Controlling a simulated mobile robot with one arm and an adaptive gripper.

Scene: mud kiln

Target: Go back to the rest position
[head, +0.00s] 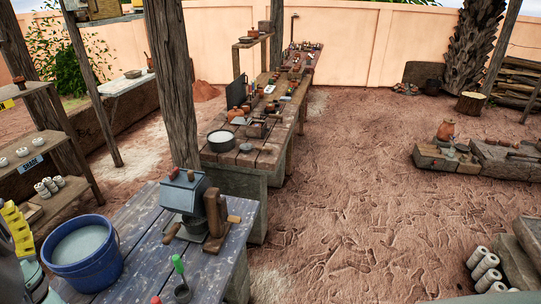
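The task names no object, only a rest position. My gripper is not in view in the head view, so its state and anything it may hold are hidden.
A near table (140,232) holds a blue bucket (84,254), a grey box-like device (186,192) and a green-handled tool (178,264). A long bench (217,158) with pots runs back beyond a wooden post (174,80). Open mud ground (350,190) lies right, with low blocks (500,160) beyond.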

